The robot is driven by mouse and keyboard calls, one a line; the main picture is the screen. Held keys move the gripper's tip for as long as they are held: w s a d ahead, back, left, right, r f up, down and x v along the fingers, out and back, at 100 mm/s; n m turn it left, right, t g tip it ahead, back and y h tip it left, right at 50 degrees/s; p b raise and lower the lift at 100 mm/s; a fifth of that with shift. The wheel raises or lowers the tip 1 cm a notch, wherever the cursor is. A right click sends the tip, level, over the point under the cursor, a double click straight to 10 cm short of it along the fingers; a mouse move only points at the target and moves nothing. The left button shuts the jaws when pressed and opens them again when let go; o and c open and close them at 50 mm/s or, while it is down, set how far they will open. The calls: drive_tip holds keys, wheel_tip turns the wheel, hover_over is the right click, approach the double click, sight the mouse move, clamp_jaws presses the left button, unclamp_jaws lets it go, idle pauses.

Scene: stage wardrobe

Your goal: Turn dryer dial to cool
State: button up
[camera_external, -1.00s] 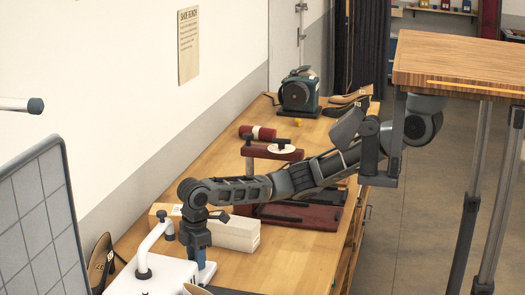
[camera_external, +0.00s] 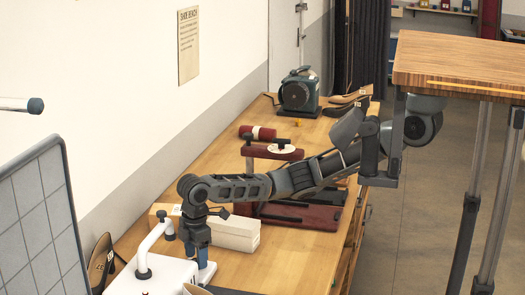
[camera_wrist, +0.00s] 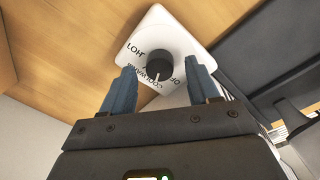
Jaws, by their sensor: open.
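The dryer dial (camera_wrist: 160,65) is a round dark knob with a white pointer line, on a white plate (camera_wrist: 152,22) in the wrist view. The pointer faces the lower side of the picture, toward the COOL and WARM lettering; its exact setting is unclear. HOT is printed at the dial's left and OFF at its right. My gripper (camera_wrist: 160,86) is open, its two blue fingers apart on either side of the dial with no contact visible. In the external view my gripper (camera_external: 205,270) points down beside the white dryer body (camera_external: 155,280); the dial is hidden there.
A red stand (camera_external: 272,152) and a dark green machine (camera_external: 299,92) are farther back. A grey grid panel (camera_external: 40,220) stands at left.

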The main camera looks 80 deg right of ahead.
wheel_tip(320, 180, up, 7)
drive_tip(key=shift+s+a+f, duration=0.1)
drive_tip(key=shift+s+f, duration=0.05)
idle(0.4)
